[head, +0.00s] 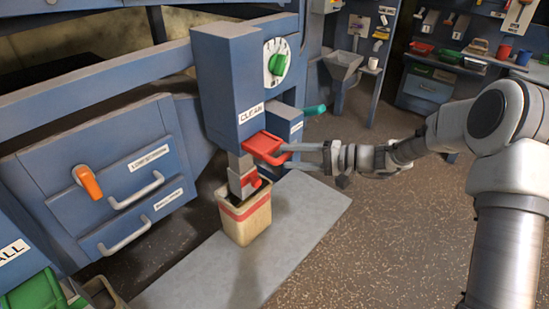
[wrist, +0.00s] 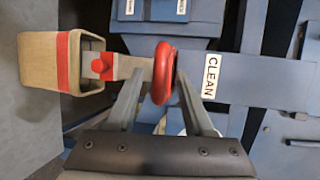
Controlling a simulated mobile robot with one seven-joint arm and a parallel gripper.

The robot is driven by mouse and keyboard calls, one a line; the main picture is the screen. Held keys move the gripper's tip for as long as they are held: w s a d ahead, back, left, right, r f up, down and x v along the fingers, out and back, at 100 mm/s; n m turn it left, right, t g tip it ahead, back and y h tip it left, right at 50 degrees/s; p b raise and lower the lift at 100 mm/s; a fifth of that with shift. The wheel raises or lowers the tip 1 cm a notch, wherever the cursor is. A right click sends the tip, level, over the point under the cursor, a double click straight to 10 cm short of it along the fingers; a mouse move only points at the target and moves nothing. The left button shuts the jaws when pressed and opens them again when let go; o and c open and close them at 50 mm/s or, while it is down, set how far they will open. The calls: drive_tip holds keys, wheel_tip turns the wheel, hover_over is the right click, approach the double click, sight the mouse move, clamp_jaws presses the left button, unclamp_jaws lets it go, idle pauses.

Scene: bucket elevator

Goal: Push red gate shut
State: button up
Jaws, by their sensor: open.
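The red gate (head: 265,146) sticks out as a flat handle from the front of the blue column marked CLEAN (head: 230,90), above the grey spout. In the wrist view the red gate (wrist: 163,65) shows as a rounded red piece between my two fingers. My gripper (head: 284,156) is open and comes in from the right, its fingers straddling the gate closely. I cannot tell whether either finger touches it. Below the gate, a smaller red piece (head: 251,181) sits on the grey spout (head: 238,165); it also shows in the wrist view (wrist: 103,66).
A beige bucket with a red band (head: 246,222) stands under the spout on a grey slab (head: 315,207). A green dial (head: 278,65) and teal handle (head: 315,110) are near the column. Blue drawers with an orange handle (head: 88,182) stand left. Floor at right is clear.

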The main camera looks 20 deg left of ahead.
sight(263, 145)
drive_tip(key=x, duration=0.5)
drive_tip(key=shift+f, duration=0.1)
clamp_jaws()
drive_tip(key=shift+f, duration=0.1)
